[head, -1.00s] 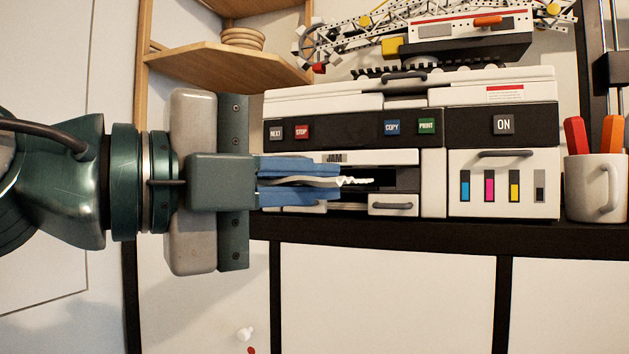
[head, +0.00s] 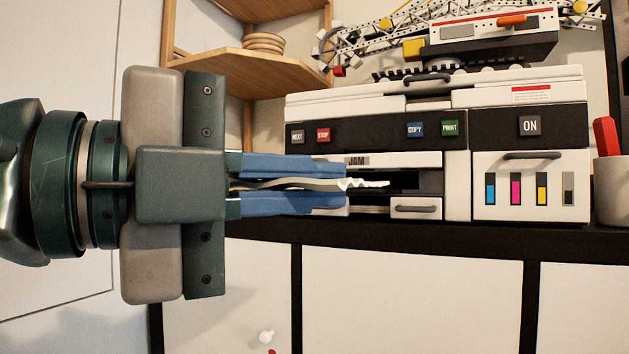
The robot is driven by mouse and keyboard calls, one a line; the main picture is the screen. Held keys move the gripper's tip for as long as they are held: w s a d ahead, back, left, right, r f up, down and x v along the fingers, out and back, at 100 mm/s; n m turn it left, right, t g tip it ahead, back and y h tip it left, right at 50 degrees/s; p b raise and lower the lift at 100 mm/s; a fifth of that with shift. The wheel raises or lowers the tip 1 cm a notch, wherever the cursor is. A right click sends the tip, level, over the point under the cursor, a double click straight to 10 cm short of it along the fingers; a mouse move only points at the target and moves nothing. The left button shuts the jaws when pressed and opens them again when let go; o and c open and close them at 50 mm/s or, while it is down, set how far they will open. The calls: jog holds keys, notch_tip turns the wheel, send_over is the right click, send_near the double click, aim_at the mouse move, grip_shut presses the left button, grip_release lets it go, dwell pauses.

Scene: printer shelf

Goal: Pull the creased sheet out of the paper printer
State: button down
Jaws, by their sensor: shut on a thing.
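The white printer (head: 456,190) stands on a dark shelf, with a dark opening (head: 405,181) under its JAM label. My gripper (head: 335,184) reaches in from the left, its two blue fingers one above the other. They are shut on the creased sheet (head: 366,183), a thin, wavy, pale strip seen nearly edge-on. Its jagged right end sticks out past the fingertips and shows against the opening. I cannot tell whether that end is still inside the opening or in front of it. The fingers hide part of the printer's left front.
A small drawer with a handle (head: 415,208) sits below the opening. A mug (head: 612,193) with a red item stands right of the printer. A toy crane (head: 490,38) sits on top. Wooden shelves (head: 235,70) are at the back left.

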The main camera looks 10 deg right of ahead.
aim_at(312, 184)
jog(key=shift+s+a, duration=0.4)
jog(key=shift+s, duration=0.3)
jog(key=shift+s+a, duration=0.4)
jog(key=shift+s, duration=0.25)
jog(key=shift+s+a, duration=0.4)
jog(key=shift+s, duration=0.3)
